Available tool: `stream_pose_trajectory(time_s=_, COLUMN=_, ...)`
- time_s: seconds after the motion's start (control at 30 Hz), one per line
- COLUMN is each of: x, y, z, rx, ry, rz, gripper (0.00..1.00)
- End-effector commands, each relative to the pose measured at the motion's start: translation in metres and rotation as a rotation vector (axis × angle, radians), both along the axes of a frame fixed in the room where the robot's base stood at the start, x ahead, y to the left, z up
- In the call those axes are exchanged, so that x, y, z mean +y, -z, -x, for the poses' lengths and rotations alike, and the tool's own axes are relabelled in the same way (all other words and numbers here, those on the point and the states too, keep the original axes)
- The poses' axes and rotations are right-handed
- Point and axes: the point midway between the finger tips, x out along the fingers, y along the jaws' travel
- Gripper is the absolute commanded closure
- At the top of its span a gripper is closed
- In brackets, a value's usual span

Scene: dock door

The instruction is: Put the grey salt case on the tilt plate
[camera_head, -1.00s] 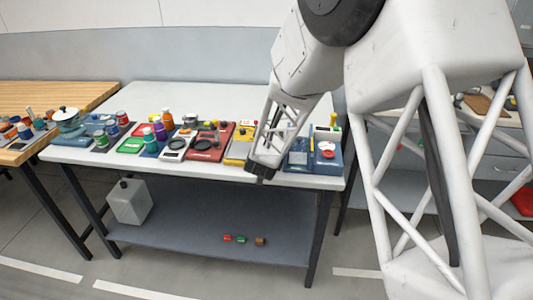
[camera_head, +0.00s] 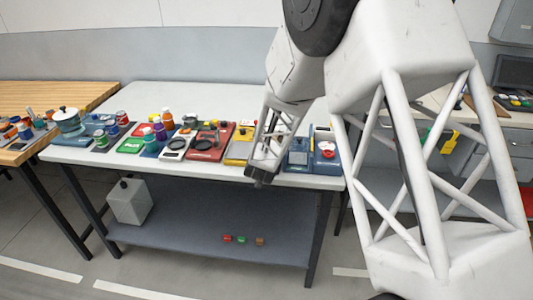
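A grey box with a black knob on top (camera_head: 129,203), which looks like the grey salt case, stands on the left part of the lower shelf. My gripper (camera_head: 259,181) hangs at the front edge of the white table, to the right of the box and higher in the picture. Its fingers are small and dark, and I cannot tell whether they are open or shut. I see nothing clearly held. I cannot tell for certain which of the small devices on the table is the tilt plate. My arm hides part of the table top.
The white table (camera_head: 150,92) carries a front row of coloured devices, including a red one (camera_head: 208,150) and a blue one with a red disc (camera_head: 327,157). Three small coloured pieces (camera_head: 242,239) lie on the grey lower shelf (camera_head: 190,225). The table's rear left is clear.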

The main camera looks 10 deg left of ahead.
Motion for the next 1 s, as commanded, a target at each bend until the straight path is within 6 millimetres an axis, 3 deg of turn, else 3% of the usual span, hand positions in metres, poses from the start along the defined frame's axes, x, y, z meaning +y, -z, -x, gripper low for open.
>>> stream_pose_trajectory(time_s=0.3, x=0.0001, y=0.0037, z=-0.0001, rx=0.000, ry=0.000, rz=0.000, gripper=0.69)
stream_pose_trajectory(time_s=0.33, x=0.0001, y=0.0040, z=-0.0001, rx=0.000, ry=0.000, rz=0.000, gripper=0.41)
stream_pose_trajectory(time_s=0.5, x=0.0000, y=0.0038, z=0.0000, rx=0.000, ry=0.000, rz=0.000, gripper=0.17)
stream_pose_trajectory(time_s=1.0, x=0.0008, y=0.0031, z=0.0010, rx=0.000, ry=-0.001, rz=0.001, gripper=0.17)
